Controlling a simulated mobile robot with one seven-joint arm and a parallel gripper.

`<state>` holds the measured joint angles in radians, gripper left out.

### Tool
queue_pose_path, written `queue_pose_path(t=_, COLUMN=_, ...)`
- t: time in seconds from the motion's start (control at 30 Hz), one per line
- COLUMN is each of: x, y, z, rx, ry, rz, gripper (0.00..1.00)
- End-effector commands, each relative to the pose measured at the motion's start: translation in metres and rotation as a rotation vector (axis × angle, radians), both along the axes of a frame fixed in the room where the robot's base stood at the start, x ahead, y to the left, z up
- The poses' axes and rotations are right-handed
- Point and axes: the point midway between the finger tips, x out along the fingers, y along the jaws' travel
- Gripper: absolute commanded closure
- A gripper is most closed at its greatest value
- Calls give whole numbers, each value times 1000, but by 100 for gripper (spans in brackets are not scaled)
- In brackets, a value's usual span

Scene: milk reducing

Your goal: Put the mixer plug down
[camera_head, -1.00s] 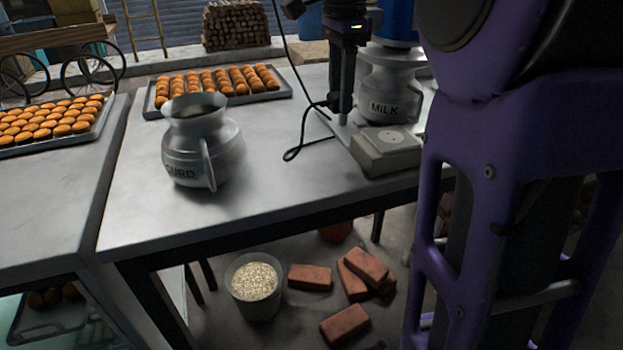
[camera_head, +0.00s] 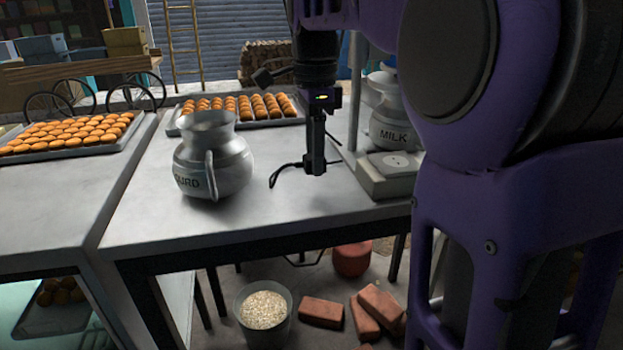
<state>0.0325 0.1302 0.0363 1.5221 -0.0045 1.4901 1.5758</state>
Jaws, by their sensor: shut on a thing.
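My gripper (camera_head: 315,167) points straight down above the steel table, between the curd pot and the socket box. It is shut on the mixer plug (camera_head: 307,164), a small dark piece mostly hidden by the fingers. The plug's black cord (camera_head: 277,176) leaves to the left and bends down in a short loop. The plug is apart from the socket box (camera_head: 383,184), which has a pale socket plate (camera_head: 392,161) on top. I cannot tell whether the plug touches the table (camera_head: 265,212).
The metal curd pot (camera_head: 214,165) stands left of my gripper. The milk pot (camera_head: 391,128) stands behind the socket box, partly hidden by my arm. A tray (camera_head: 234,123) of orange sweets lies at the back. The table's front middle is clear.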

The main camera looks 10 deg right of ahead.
Motion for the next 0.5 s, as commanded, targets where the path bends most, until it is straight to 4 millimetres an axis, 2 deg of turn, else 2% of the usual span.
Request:
queue_pose_path(t=0.3, x=-1, y=0, z=-37, rx=0, ry=1, rz=1, gripper=100)
queue_pose_path(t=0.5, x=0, y=0, z=-38, rx=0, ry=-2, rz=1, gripper=100)
